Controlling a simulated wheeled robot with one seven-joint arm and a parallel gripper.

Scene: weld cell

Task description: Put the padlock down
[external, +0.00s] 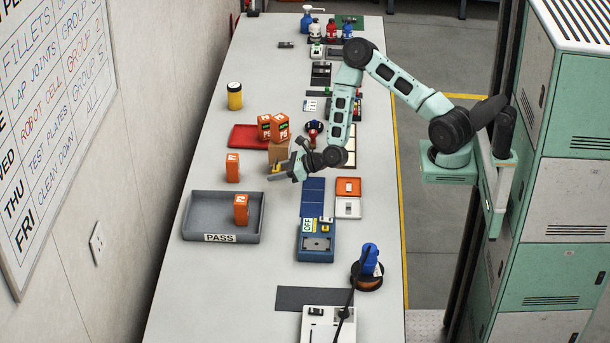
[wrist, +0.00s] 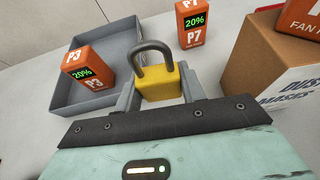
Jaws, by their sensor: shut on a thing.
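The padlock (wrist: 160,84) has a yellow body and a dark grey shackle. In the wrist view it is between the fingers of my gripper (wrist: 158,92), which is shut on its body. The shackle points away from the palm. In the external view my gripper (external: 284,173) is over the middle of the bench, pointing left, and only a small bit of yellow shows at its tip. I cannot tell how high the padlock is above the bench top.
On the bench (external: 170,278), a grey PASS tray (external: 189,228) holds an orange box (external: 241,209). Another orange box (external: 232,168) stands behind it. A cardboard box (external: 279,153) and red tray (external: 243,137) are near my gripper. A blue OFF box (external: 316,245) is at right. The bench's near left is bare.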

